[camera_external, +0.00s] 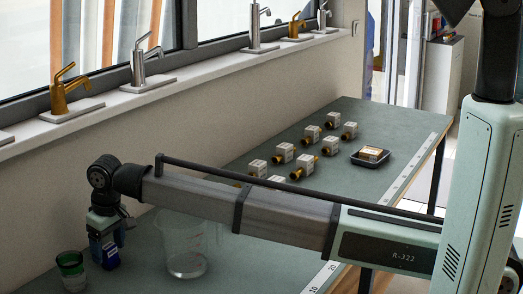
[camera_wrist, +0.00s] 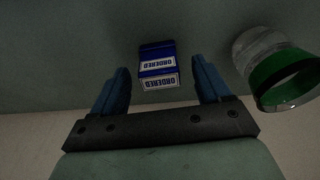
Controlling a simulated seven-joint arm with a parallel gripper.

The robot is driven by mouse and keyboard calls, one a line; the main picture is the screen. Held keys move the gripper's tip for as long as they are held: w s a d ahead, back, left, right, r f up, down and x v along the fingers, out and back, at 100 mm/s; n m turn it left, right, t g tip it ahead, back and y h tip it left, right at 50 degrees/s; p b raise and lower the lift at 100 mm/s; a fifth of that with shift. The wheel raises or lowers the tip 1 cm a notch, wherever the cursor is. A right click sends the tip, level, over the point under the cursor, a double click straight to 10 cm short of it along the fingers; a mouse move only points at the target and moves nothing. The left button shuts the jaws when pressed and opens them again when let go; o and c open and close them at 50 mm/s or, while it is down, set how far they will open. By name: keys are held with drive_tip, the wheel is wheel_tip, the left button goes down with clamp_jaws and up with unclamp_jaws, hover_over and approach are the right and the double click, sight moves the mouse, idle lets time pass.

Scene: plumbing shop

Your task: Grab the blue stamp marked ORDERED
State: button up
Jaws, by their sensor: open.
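The blue stamp (camera_wrist: 157,52) shows in the wrist view, with white labels reading ORDERED on its top and side. In the external view the stamp (camera_external: 109,254) stands upright on the green bench at the lower left, directly below my wrist. My gripper (camera_wrist: 160,66) is open, with one blue finger on each side of the stamp and visible gaps between. In the external view my gripper (camera_external: 103,228) points down over the stamp, and its fingertips are hard to make out. I cannot tell how far down the stamp the fingers reach.
A clear glass with a green band (camera_external: 71,270) stands close to the stamp; it also shows right of my gripper in the wrist view (camera_wrist: 286,78). A clear measuring jug (camera_external: 186,247) stands to the right. Several tagged brass fittings (camera_external: 284,153) and a black tray (camera_external: 358,158) lie farther along.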

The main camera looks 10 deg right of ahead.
wheel_tip(320, 180, down, 2)
drive_tip(key=shift+w+a+f, duration=0.1)
drive_tip(key=shift+a+f, duration=0.05)
drive_tip(key=shift+f, duration=0.05)
drive_tip(key=c, duration=1.1)
